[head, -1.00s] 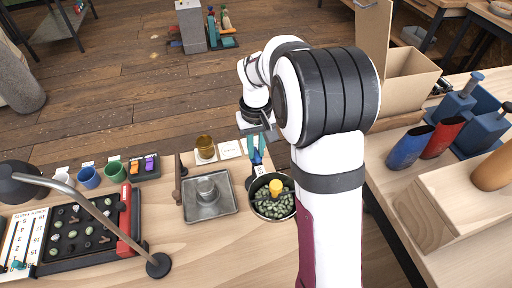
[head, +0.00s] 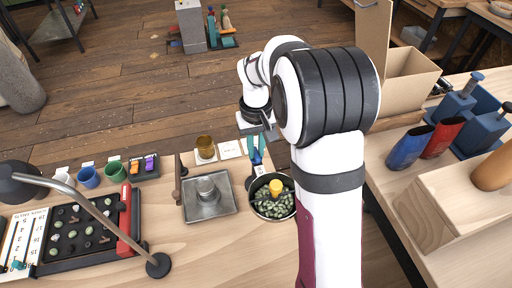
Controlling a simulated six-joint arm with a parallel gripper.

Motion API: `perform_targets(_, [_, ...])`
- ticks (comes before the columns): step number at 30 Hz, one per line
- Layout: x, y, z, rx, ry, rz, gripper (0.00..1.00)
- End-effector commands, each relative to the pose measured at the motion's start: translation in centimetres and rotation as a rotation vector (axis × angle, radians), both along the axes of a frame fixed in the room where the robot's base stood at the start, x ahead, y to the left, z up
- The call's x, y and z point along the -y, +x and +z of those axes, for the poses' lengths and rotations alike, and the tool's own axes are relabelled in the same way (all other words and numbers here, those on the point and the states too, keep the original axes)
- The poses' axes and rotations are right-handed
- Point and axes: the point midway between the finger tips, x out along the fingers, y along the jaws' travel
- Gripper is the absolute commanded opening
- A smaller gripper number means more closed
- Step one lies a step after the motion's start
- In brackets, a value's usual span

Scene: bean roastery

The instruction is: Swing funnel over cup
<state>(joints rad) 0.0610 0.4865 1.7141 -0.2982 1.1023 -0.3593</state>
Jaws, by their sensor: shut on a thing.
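A metal cup (head: 206,188) stands in a square grey tray (head: 220,210), left of the bowl. The bowl is beside the tray, not above the cup.
An amber glass (head: 205,144) stands on a white card behind the tray. A dark upright bar (head: 178,180) is at the tray's left. A lamp (head: 105,215), a bean board (head: 80,230) and coloured mugs (head: 89,178) fill the left. Clear table lies in front of the tray.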

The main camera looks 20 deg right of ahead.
Motion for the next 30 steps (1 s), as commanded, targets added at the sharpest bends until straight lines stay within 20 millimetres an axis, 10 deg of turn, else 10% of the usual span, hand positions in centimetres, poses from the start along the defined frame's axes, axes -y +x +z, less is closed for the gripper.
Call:
perform_targets(14, [0.0, 0.03, 0.09, 0.001, 0.0, -0.056, 0.0])
perform_targets(30, [0.0, 0.04, 0.09, 0.002, 0.001, -0.506, 0.0])
